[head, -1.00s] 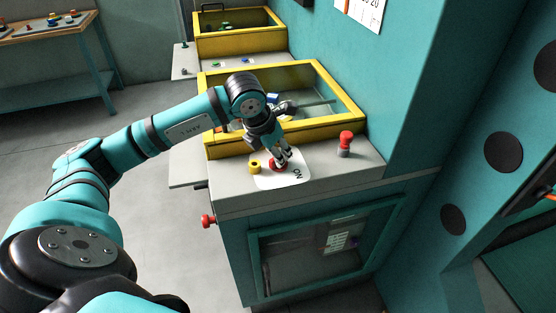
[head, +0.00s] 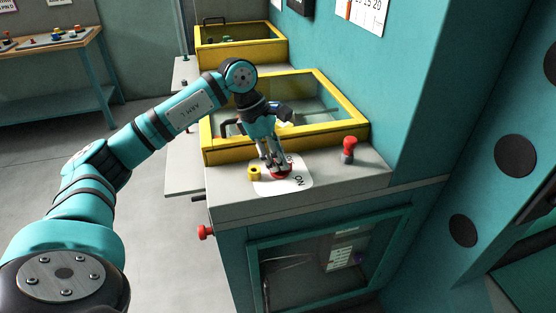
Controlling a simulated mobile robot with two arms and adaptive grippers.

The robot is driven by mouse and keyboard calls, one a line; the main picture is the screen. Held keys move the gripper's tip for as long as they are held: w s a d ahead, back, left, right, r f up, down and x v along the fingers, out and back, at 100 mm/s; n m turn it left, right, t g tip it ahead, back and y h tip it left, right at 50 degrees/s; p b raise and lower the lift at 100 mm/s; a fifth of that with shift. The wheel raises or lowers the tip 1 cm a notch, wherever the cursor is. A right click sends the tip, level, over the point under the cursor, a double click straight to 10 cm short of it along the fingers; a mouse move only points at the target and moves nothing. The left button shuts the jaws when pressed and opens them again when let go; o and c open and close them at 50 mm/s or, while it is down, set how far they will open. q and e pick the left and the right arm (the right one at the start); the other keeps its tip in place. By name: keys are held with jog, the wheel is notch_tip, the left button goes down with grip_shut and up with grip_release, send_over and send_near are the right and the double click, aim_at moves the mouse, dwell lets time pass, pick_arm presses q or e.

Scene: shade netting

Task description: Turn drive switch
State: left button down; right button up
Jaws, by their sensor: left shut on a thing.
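The drive switch (head: 281,173) is a red round knob on a white plate (head: 299,184) marked "ON", on top of the grey machine cabinet. My left gripper (head: 277,168) points down at it with its fingers closed on the knob. The fingers hide much of the knob and part of the plate's lettering, so I cannot read which way it is turned. My right gripper is not in the head view.
A yellow knob (head: 254,173) sits just left of the switch. A red-topped post (head: 348,149) stands to the right. A yellow-framed glass-covered box (head: 342,129) is right behind. A red knob (head: 205,232) sticks out of the cabinet's left side.

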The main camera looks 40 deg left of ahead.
pick_arm(q)
jog(key=shift+w+r+m+g, duration=0.1)
jog(key=shift+m+g, duration=0.6)
jog(key=shift+m, duration=1.2)
jog(key=c, duration=1.3)
grip_release()
jog(key=v, duration=1.2)
jog(key=shift+a, duration=0.15)
